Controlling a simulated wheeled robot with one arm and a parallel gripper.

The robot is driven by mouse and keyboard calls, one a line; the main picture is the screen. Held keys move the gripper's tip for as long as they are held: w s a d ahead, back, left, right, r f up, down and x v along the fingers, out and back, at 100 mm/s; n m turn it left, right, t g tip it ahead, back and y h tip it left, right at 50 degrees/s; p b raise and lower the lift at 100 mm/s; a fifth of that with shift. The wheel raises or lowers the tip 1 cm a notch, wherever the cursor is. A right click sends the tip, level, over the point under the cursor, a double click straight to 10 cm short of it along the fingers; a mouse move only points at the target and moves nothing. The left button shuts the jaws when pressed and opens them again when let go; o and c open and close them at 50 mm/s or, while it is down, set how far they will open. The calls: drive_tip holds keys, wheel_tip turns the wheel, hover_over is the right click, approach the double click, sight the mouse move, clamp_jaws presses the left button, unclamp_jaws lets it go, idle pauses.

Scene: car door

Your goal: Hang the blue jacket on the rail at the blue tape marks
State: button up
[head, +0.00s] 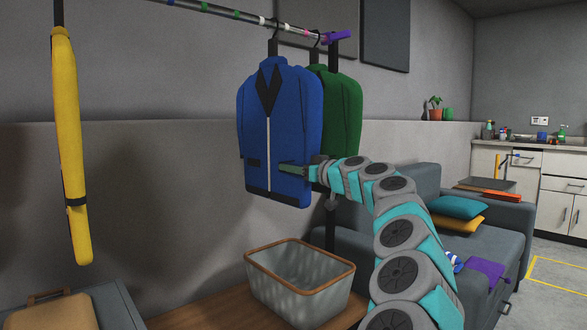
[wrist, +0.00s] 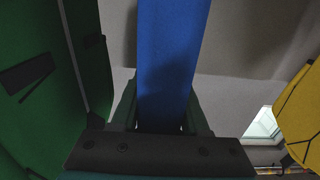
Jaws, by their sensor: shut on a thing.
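The blue jacket (head: 275,105) hangs upright from a hanger, its hook up at the rail (head: 220,13) near the rail's right end. I cannot tell whether the hook rests on the rail. My gripper (head: 294,169) is shut on the jacket's right side, low down. In the wrist view the blue jacket (wrist: 170,60) stands edge-on between my fingers (wrist: 163,115). The rail carries small coloured tape bands; a blue one (head: 170,2) shows at the top edge of the head view, left of the jacket.
A green jacket (head: 345,95) hangs close behind and right of the blue one. A yellow garment (head: 69,150) hangs far left, with open rail between.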

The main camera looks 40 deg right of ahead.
clamp_jaws()
drive_tip(key=shift+r, duration=0.15)
drive_tip(key=shift+r, duration=0.25)
idle(0.4)
